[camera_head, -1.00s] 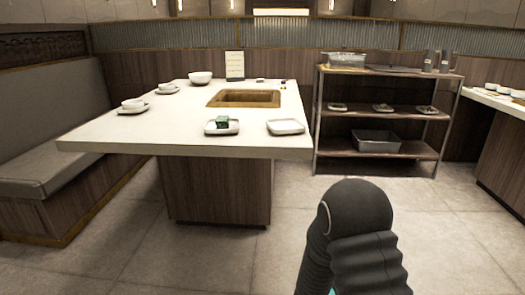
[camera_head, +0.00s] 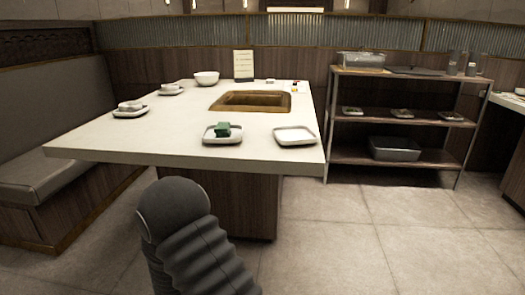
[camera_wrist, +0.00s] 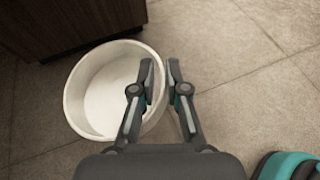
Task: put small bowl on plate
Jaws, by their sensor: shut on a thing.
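In the wrist view a white small bowl (camera_wrist: 84,108) hangs above the tiled floor. My gripper (camera_wrist: 161,76) is shut on its right rim, with one finger inside the wall and one outside. The bowl looks empty. In the head view my gripper and this bowl are out of sight; only part of my arm shows. Two more plates (camera_head: 130,114) (camera_head: 171,93) at the left each carry a small bowl.
The white table (camera_head: 160,134) has a brown-framed recessed well (camera_head: 249,101), a larger white bowl (camera_head: 206,78) and a menu card (camera_head: 243,66). A shelf rack (camera_head: 398,119) stands at the right, a bench (camera_head: 45,160) at the left. Open floor lies in front.

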